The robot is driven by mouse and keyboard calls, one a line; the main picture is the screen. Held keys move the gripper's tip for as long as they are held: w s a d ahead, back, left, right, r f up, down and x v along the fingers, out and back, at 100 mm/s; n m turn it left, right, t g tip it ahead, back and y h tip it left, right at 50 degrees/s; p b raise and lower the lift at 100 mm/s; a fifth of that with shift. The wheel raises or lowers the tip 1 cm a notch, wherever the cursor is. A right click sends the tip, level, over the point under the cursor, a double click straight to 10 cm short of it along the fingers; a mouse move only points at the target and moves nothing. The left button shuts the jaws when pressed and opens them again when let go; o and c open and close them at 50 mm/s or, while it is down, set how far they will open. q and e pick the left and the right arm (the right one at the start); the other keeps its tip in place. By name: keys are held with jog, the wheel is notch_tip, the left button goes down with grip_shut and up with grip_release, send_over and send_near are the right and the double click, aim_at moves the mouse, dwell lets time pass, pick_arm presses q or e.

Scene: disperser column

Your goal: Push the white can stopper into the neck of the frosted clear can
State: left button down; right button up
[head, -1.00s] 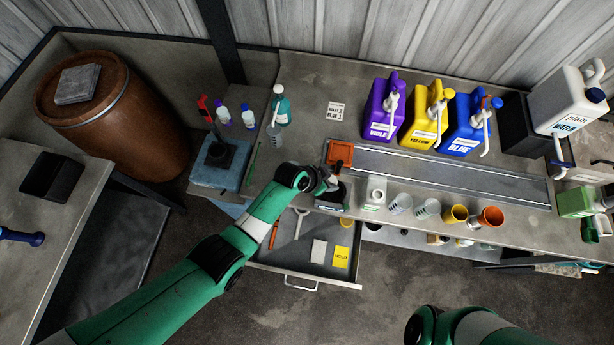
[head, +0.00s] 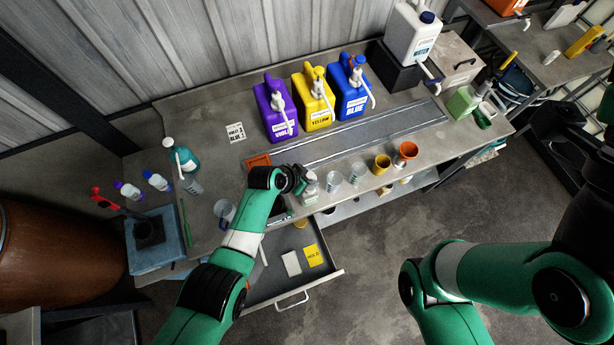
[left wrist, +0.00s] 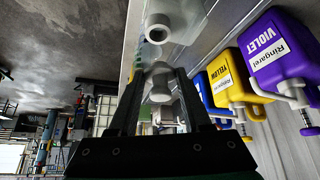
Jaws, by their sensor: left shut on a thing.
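The frosted clear can (head: 310,192) stands at the front edge of the bench, just right of my left gripper (head: 300,182). In the left wrist view the can (left wrist: 182,22) is at the top, its round open neck (left wrist: 157,33) facing the camera. My left gripper (left wrist: 158,72) is shut on a small whitish piece, the white can stopper (left wrist: 160,80), between its fingertips. The stopper appears a short way from the neck and apart from it. In the head view the gripper hides the stopper. My right arm shows at the lower right, its gripper out of view.
Violet (head: 276,112), yellow (head: 314,100) and blue (head: 352,92) jugs stand behind. An open drawer (head: 292,285) juts out below my left arm.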

pick_arm(q)
jog(key=shift+f+b, duration=1.7)
jog(key=shift+f, duration=0.45)
jog(key=shift+f+b, duration=1.1)
jog(key=shift+f, duration=0.05)
dwell(0.7)
grip_release()
dwell(0.5)
notch_tip(320, 180, up, 7)
jog(key=p, duration=0.7)
jog(key=shift+r, duration=0.1)
dwell(0.6)
